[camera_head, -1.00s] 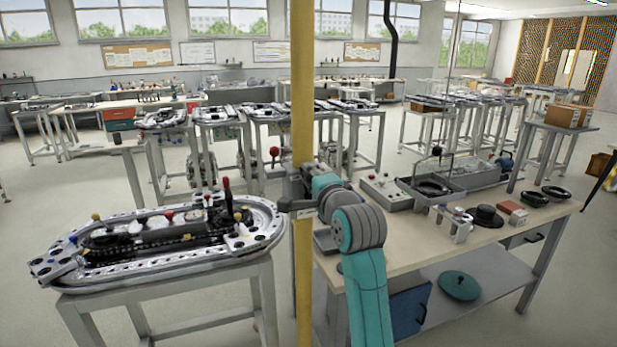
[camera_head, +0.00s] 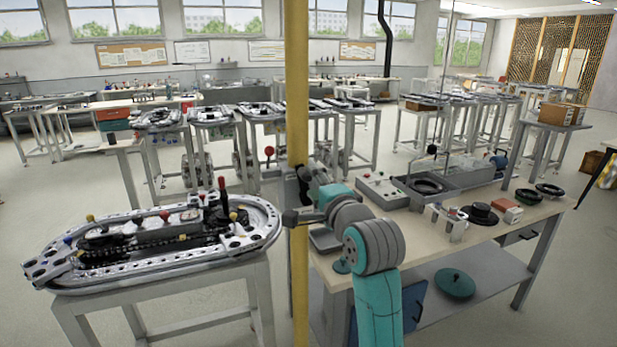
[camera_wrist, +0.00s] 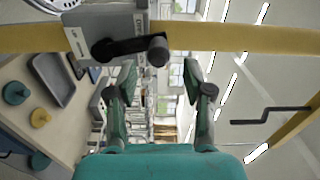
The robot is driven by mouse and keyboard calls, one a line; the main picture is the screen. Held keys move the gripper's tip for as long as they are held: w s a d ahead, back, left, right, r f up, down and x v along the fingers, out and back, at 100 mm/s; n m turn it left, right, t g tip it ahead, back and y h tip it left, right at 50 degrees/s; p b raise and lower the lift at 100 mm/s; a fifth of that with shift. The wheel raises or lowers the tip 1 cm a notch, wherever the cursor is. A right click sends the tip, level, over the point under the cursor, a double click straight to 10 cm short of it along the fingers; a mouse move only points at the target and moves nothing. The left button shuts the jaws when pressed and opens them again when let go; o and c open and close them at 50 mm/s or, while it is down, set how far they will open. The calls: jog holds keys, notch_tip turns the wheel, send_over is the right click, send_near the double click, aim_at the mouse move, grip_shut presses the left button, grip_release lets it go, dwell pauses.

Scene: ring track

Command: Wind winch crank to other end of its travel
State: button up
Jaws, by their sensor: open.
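The winch is a grey box on a yellow post; it fills the top of the wrist view (camera_wrist: 115,22). Its black crank (camera_wrist: 130,47) has a hub at the left and a round-ended handle at the right, pointing toward the camera. My gripper (camera_wrist: 160,82) is open and empty, with its two teal and dark fingers apart. The crank handle's end shows just above the gap between the fingertips, apart from them. In the head view my gripper is beside the yellow post (camera_head: 297,120), close to the winch, whose crank is mostly hidden or too small to make out.
A workbench (camera_head: 400,235) with trays and small parts stands right of the post. A table with an oval ring track (camera_head: 150,240) stands at the left. The yellow post stands close to my arm. Open floor (camera_head: 215,175) lies behind the track table.

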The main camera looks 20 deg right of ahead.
jog(key=s, duration=0.6)
jog(key=shift+s, duration=0.3)
